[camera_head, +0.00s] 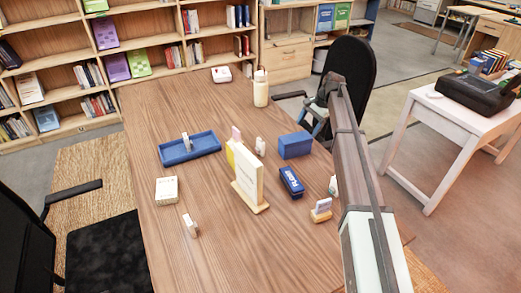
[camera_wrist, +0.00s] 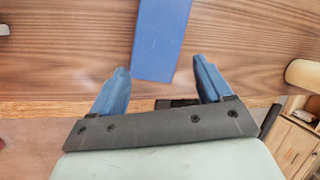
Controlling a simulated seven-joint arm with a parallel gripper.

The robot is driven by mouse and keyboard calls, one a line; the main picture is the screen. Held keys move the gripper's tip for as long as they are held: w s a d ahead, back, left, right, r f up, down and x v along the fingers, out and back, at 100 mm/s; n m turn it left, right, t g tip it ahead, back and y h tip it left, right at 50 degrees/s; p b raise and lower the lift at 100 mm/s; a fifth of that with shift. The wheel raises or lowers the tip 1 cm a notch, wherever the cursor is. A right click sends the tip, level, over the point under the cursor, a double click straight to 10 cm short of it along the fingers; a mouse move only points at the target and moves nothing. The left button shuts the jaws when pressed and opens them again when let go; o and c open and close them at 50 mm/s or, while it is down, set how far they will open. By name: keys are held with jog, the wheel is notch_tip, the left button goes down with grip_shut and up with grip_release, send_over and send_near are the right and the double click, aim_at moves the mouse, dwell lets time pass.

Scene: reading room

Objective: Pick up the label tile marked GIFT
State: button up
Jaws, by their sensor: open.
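No lettering on the small tiles is readable, so I cannot tell which is marked GIFT. In the head view, small pale upright tiles stand by the blue tray (camera_head: 205,146), behind the sign (camera_head: 248,178), right of it (camera_head: 260,146), and at the front left (camera_head: 190,226). A lilac tile (camera_head: 323,204) sits in a wooden holder at the right, and a pale piece (camera_head: 333,186) is partly hidden by my arm. My gripper (camera_wrist: 160,66) is open, its blue fingers apart with nothing between them. A blue block-like object (camera_wrist: 160,30) lies beyond the fingertips in the wrist view.
The wooden table (camera_head: 180,100) also holds a blue box (camera_head: 295,145), a blue stapler-like item (camera_head: 291,182), a cream box (camera_head: 167,190) and a cream bottle (camera_head: 261,88). A black chair (camera_head: 350,65) stands behind my arm. The table's far left is clear.

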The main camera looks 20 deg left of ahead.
aim_at(261, 140)
jog(key=s+a+r+m+t+h, duration=0.15)
jog(key=s+a, duration=0.25)
jog(key=a, duration=0.4)
jog(key=s+a+r+m+g+h, duration=0.1)
jog(key=s+a+r+h, duration=0.2)
jog(key=a, duration=0.6)
jog(key=shift+t+y, duration=0.25)
jog(key=shift+y, duration=0.1)
jog(key=f, duration=0.9)
jog(key=shift+s, duration=0.4)
jog(key=shift+s+a+f, duration=0.1)
jog(key=shift+a+f, duration=0.1)
jog(key=shift+f, duration=1.05)
jog(key=shift+a+f, duration=0.2)
jog(key=shift+f, duration=1.05)
jog(key=c, duration=1.1)
jog(key=shift+c, duration=0.2)
jog(key=shift+r, duration=0.1)
